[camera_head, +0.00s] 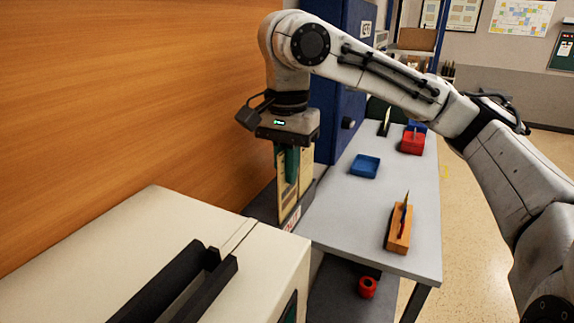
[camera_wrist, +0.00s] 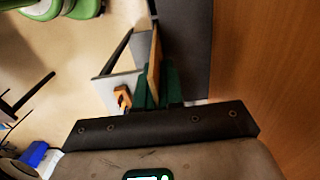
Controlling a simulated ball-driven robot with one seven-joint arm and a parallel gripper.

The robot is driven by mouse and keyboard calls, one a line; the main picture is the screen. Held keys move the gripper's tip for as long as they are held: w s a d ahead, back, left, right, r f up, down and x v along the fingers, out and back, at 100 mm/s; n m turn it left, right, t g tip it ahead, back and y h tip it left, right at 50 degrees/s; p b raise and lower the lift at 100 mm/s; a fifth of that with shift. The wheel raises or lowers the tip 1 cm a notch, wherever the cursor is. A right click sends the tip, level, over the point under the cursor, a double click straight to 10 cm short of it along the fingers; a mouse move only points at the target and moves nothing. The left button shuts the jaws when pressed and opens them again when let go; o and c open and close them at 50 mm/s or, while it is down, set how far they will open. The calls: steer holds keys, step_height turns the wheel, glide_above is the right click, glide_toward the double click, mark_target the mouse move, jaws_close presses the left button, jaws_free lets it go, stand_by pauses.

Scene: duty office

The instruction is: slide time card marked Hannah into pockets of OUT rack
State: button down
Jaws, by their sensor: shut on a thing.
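My gripper (camera_head: 291,178) points down beside the wooden wall, its green fingers shut on a pale yellow card (camera_head: 306,168). No name can be read on the card. Directly below is a dark grey rack (camera_head: 268,207) with a red-and-white label (camera_head: 292,218), too small to read surely. The card's lower part is close to the rack; I cannot tell whether it is inside a pocket. In the wrist view the green fingers (camera_wrist: 160,88) stand beside a tan card edge (camera_wrist: 154,66). The pockets are hidden from the wrist view.
A grey table (camera_head: 340,222) holds a blue tray (camera_head: 365,166), a red tray (camera_head: 412,143) and a wooden block with a slot (camera_head: 399,230). A cream cabinet (camera_head: 150,235) is in front. A blue locker (camera_head: 340,75) stands behind my gripper.

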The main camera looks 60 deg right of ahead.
steer(key=c, duration=1.2)
jaws_free()
step_height(320, 180, up, 11)
steer(key=shift+f, duration=0.1)
